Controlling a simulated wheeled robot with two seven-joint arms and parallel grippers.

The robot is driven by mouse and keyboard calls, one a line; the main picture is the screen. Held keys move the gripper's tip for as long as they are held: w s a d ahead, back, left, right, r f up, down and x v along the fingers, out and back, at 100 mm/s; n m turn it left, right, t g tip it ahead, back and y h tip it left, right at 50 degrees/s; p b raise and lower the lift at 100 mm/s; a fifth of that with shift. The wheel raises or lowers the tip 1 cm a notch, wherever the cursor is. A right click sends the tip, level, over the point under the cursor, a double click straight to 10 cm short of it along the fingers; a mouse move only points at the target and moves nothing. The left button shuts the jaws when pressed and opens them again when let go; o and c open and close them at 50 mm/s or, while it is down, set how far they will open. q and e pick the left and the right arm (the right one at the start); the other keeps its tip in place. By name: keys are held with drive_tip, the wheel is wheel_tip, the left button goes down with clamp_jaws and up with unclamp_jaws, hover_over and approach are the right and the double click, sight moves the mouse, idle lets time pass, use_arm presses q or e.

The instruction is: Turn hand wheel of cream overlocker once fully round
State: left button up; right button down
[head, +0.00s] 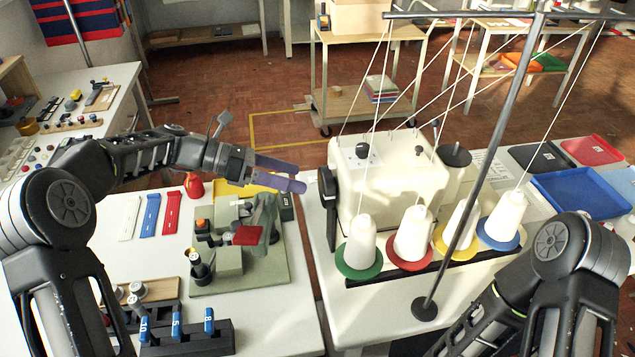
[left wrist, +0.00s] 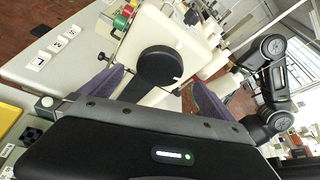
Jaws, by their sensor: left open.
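The cream overlocker (head: 385,190) stands on the white table right of centre in the head view. Its black hand wheel (head: 329,197) is on the machine's left side, seen nearly edge-on. In the left wrist view the round hand wheel (left wrist: 160,66) shows face-on, with a small pale mark near its rim. My left gripper (head: 300,178) has purple fingers and is open, just left of the wheel's upper part. In the left wrist view its fingers lie on either side of the wheel; I cannot tell whether they touch it. My right gripper is out of view.
Thread cones, including one on a green disc (head: 361,246), and a grey thread stand (head: 425,309) are in front of the overlocker. A green-based device (head: 240,270) is on the left table, below my left arm. A blue tray (head: 580,193) lies at right.

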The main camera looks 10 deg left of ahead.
sight(320, 185)
use_arm(q)
drive_tip(key=p+x, duration=0.1)
drive_tip(key=x, duration=0.5)
drive_tip(key=shift+d, duration=0.25)
drive_tip(key=c, duration=1.3)
drive_tip(key=shift+b, duration=0.3)
